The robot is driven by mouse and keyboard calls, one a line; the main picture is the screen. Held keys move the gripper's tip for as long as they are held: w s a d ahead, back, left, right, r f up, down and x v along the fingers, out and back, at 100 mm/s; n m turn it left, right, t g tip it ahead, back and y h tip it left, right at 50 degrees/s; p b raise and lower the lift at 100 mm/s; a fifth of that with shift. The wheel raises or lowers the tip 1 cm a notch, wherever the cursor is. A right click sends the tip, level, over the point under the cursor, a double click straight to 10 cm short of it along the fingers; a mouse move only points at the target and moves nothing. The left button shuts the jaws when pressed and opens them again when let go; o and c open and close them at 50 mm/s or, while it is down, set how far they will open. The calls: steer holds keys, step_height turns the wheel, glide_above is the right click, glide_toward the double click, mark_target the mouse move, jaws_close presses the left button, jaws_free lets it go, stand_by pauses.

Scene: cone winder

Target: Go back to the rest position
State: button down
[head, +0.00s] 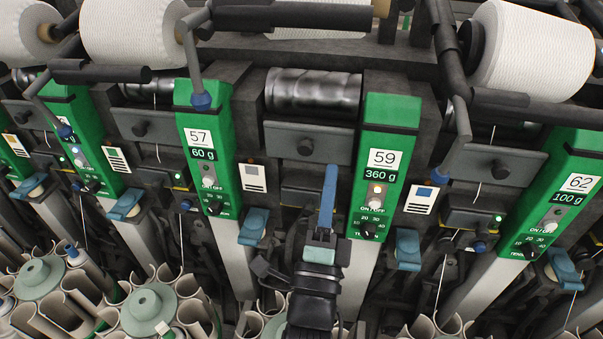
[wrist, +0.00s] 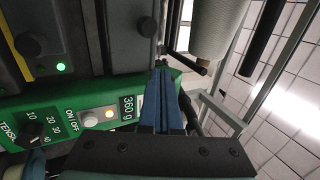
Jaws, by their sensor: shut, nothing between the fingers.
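My gripper (head: 329,172) is in the lower middle of the head view, its blue fingers pointing up and closed together with nothing between them. It is in front of the machine, just left of the green panel (head: 376,175) marked 59 and 360 g. In the wrist view the closed blue fingers (wrist: 163,72) lie in front of the same panel (wrist: 85,118), partly covering its end. Whether the fingers touch anything cannot be told.
Green panels 57 (head: 205,150) and 62 (head: 560,195) flank panel 59. A bare metal drum (head: 313,92) lies above my gripper. White yarn cones (head: 533,50) sit along the top. Round bobbin magazines (head: 150,305) crowd the lower left. Dark bars (head: 290,15) stick out near the top.

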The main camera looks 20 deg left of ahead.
steer(key=shift+s+d+f, duration=0.1)
steer(key=shift+s+d, duration=0.05)
steer(key=shift+s, duration=0.55)
steer(key=d+r+n+t, duration=0.3)
steer(key=r+n, duration=0.5)
steer(key=r, duration=1.2)
steer(key=s+d+r+n+h, duration=0.1)
steer(key=s+d+r+n, duration=0.1)
steer(key=r, duration=0.3)
steer(key=s+d+r+n+t+h, duration=0.1)
steer(key=s+d+r+n+h, duration=0.1)
steer(key=s+r, duration=0.3)
steer(key=s+d+r+n+h, duration=0.1)
steer(key=s+d+r+n, duration=0.2)
steer(key=r, duration=0.4)
steer(key=shift+s+d+n+t, duration=0.3)
steer(key=shift+s+d+n, duration=0.1)
steer(key=shift+s+d, duration=0.15)
